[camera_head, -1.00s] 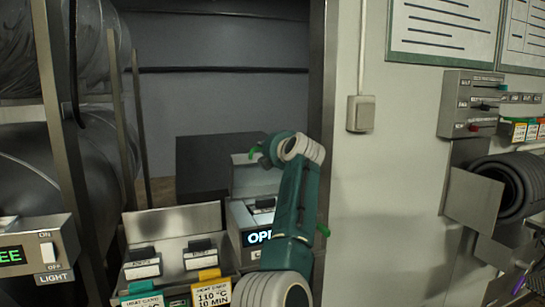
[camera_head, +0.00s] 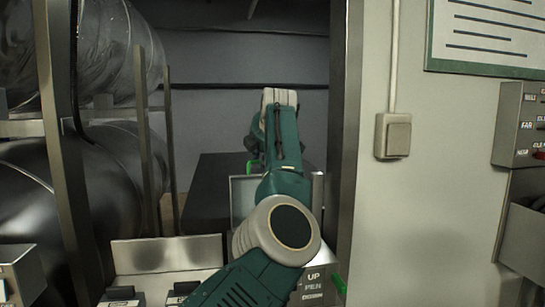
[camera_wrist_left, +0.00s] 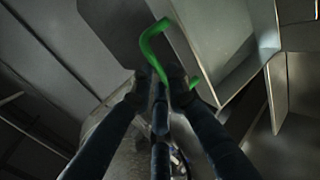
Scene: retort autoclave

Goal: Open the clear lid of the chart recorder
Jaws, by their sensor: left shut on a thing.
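The chart recorder's lid (camera_head: 243,192) stands raised as a pale framed panel behind my left arm in the head view. In the left wrist view the lid (camera_wrist_left: 228,45) shows as a grey panel at upper right, with a bent green handle (camera_wrist_left: 150,40) at its edge. My left gripper (camera_wrist_left: 163,90) is shut on this green handle. In the head view a bit of the green handle (camera_head: 251,167) shows left of my arm, which hides the fingers. The recorder body (camera_head: 315,272), with "UP" and "PEN" lettering, is partly hidden by my arm. My right gripper is not in view.
A lower metal box (camera_head: 165,252) with dark switches stands left of the recorder. Large dark cylinders (camera_head: 75,180) and upright posts fill the left. A door-frame post (camera_head: 345,130) and a wall switch (camera_head: 393,136) are at right. Another green piece (camera_head: 339,285) sits beside the recorder.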

